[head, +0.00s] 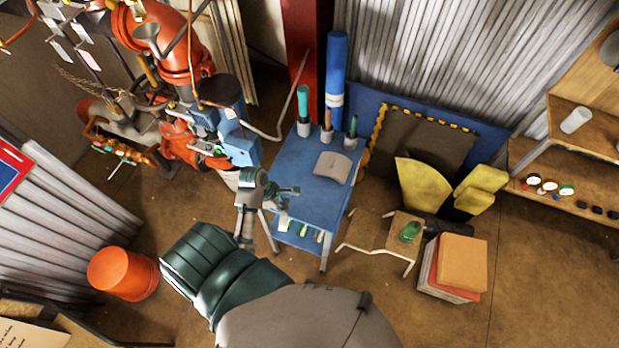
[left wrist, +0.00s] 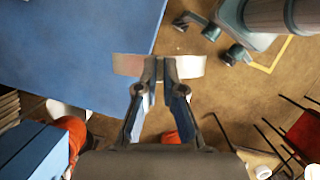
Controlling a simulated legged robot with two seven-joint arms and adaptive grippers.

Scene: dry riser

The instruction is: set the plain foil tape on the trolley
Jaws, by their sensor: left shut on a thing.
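The blue trolley (head: 310,185) stands in the middle of the head view; its blue top also fills the upper left of the left wrist view (left wrist: 75,45). My left gripper (head: 291,191) is at the trolley's near left edge. In the left wrist view my left gripper (left wrist: 158,72) is shut on a pale, shiny band, which looks like the foil tape (left wrist: 190,66). The fingers hide its middle. The tape overlaps the trolley's edge in that view; I cannot tell its height above the top. My right gripper is not in view.
A grey pad (head: 333,167) lies on the trolley top, with several handled tools in cups along the back. Orange pipework and a blue machine (head: 240,145) stand left. An orange bucket (head: 122,273) is on the floor. A low stool (head: 385,232) stands right of the trolley.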

